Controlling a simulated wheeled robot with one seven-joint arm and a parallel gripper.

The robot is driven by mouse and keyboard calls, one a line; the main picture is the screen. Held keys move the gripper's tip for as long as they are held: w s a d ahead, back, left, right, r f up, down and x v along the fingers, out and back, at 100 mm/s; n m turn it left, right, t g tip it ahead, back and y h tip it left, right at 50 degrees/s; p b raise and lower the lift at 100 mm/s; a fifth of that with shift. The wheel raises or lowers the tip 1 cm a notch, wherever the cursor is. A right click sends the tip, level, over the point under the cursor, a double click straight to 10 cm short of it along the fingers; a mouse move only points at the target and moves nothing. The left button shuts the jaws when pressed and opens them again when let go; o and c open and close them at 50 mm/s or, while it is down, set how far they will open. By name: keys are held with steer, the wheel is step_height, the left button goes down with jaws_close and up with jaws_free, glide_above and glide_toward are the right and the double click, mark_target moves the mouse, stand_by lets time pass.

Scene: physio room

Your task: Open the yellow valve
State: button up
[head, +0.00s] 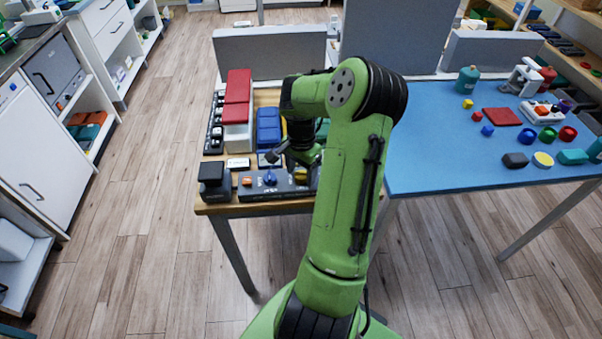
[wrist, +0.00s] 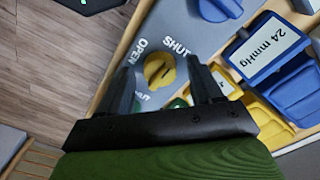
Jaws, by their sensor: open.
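The yellow valve (wrist: 159,70) is a round knob with a raised grip on a grey panel (wrist: 187,37), seen in the wrist view. The words OPEN and SHUT are printed beside it, and its exact setting is hard to tell. My gripper (wrist: 161,66) is open, with one dark finger on each side of the knob; I cannot tell whether either finger touches it. In the head view my gripper (head: 303,157) is over the front part of the wooden table (head: 225,209), and the arm mostly hides the yellow valve there.
A blue knob (head: 270,177) and an orange knob (head: 247,181) are on the same panel, left of the gripper. A blue bin labelled 24 mmHg (wrist: 268,48) and yellow bins (wrist: 267,122) lie close by. A blue table (head: 440,160) with small objects stands at right.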

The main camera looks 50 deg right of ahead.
steer(key=shift+c, duration=0.2)
steer(key=c, duration=1)
steer(key=shift+n, duration=0.3)
steer(key=n+p, duration=0.1)
steer(key=n, duration=0.2)
steer(key=n+p, duration=0.1)
steer(key=n, duration=0.4)
steer(key=shift+n, duration=0.4)
steer(key=n, duration=0.4)
steer(key=shift+n, duration=0.3)
steer(key=shift+f+n, duration=0.1)
steer(key=shift+n, duration=1.9)
